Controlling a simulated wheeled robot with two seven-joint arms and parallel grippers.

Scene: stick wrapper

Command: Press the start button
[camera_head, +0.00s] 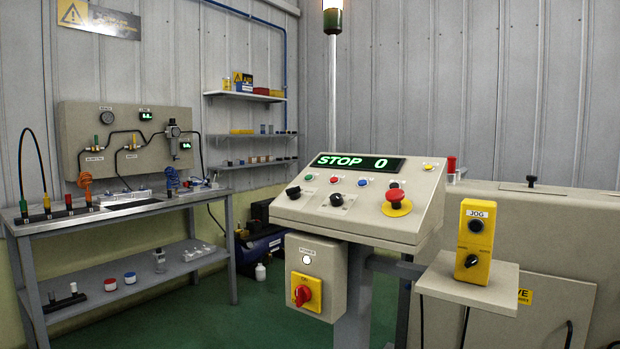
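A slanted beige control panel (350,205) stands in the middle of the head view. Its lit display (358,163) reads "STOP 0" in green. Below the display is a row of small buttons: a green button (309,178) at the left, a red button (334,180) and a blue button (363,182). The labels are too small to read, so I cannot confirm which is the start button. Neither of my grippers is in view.
A red mushroom button (395,196) on a yellow base sits at the panel's right. Two black knobs sit low left. A yellow JOG box (475,240) stands on a side shelf (490,292). A box with a red switch (304,293) hangs below. A workbench (120,212) stands left.

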